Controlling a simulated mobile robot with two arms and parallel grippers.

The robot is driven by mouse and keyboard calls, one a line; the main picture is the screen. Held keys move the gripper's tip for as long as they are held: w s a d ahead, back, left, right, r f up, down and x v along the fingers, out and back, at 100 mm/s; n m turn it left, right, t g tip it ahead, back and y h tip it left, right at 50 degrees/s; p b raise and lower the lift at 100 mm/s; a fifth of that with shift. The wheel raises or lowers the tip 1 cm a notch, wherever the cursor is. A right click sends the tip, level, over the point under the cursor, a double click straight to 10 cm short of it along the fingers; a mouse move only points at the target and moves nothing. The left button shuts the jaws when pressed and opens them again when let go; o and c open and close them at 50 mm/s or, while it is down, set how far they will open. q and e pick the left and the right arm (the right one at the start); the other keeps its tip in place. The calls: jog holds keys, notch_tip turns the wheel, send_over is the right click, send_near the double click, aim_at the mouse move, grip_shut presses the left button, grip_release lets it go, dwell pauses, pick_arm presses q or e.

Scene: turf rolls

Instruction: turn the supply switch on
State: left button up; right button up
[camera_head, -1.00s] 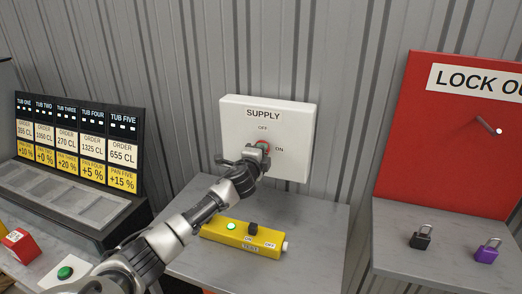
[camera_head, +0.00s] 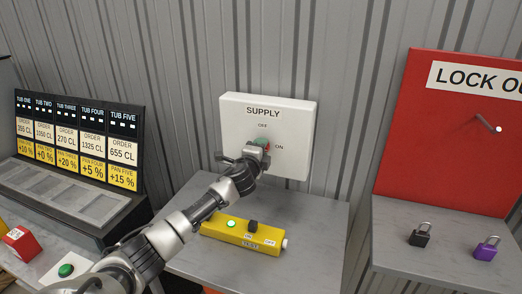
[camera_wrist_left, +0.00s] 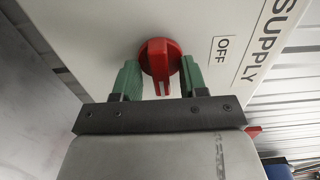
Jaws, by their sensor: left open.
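In the left wrist view, the green fingers of this gripper (camera_wrist_left: 160,82) stand apart on either side of the red knob (camera_wrist_left: 160,57). The knob's white-marked end points down there, between the fingers, not at the OFF label; this matches the ON side. The ON label is hidden in that view. My right gripper is out of view.
A yellow test box (camera_head: 243,238) with a lit green lamp lies on the grey bench (camera_head: 310,215) below my arm. A black padlock (camera_head: 420,238) and a purple padlock (camera_head: 487,248) sit on the right shelf. A red lock-out board (camera_head: 440,150) stands behind.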

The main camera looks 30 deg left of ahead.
pick_arm(q)
jog(key=b+v, duration=0.2)
jog(key=v, duration=0.9)
jog(key=shift+d+f, duration=0.1)
dwell(0.5)
